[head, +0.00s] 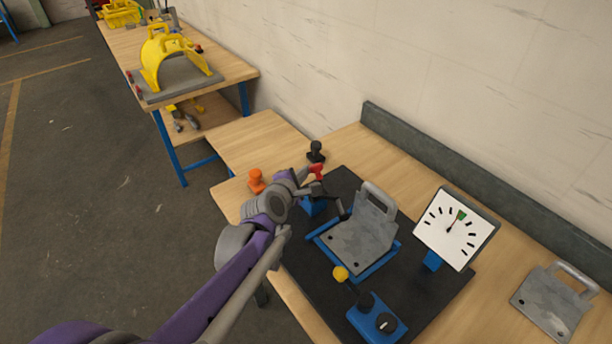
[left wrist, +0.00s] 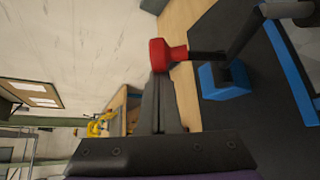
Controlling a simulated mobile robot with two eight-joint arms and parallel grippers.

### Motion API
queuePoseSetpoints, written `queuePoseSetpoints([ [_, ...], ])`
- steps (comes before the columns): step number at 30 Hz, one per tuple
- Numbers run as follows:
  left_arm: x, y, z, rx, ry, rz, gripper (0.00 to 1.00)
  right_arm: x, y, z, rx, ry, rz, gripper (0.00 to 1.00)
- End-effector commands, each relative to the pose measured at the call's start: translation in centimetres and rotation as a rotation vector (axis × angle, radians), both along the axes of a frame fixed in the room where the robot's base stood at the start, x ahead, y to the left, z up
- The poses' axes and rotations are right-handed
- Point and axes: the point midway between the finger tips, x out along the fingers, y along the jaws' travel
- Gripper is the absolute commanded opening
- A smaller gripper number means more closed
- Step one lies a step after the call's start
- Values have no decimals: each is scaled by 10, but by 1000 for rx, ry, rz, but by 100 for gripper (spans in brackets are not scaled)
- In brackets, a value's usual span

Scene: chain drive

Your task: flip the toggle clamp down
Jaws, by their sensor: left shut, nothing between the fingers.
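The toggle clamp has a red handle grip (head: 316,171) and a blue base (head: 313,206) on the dark mat, left of the grey plate (head: 352,245). Its dark arm (head: 341,208) reaches toward the plate's edge. In the left wrist view, the red grip (left wrist: 166,55) sits on a dark bar, with the blue base (left wrist: 223,82) beside it. My left gripper (head: 309,189) is shut and empty, close to the red grip. Its fingers (left wrist: 161,82) end just at the grip; I cannot tell whether they touch. My right gripper is not in view.
A dial gauge (head: 456,228) stands right of the plate. A yellow knob (head: 341,273) and blue box (head: 377,321) are at the mat's near side. An orange knob (head: 256,181) and black knob (head: 316,152) stand behind the gripper. Another plate (head: 553,300) lies at the right.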

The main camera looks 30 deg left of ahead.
Motion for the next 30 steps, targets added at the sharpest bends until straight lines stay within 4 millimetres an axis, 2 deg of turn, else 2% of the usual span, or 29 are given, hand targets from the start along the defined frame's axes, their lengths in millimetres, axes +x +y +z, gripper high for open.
queuePoseSetpoints([
  [3,-4,-9,-2,104,-41,-4,0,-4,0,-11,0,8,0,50],
  [9,-8,-17,1,239,-98,-2,0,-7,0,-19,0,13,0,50],
  [30,-11,-25,1,406,-167,-1,0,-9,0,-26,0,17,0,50],
])
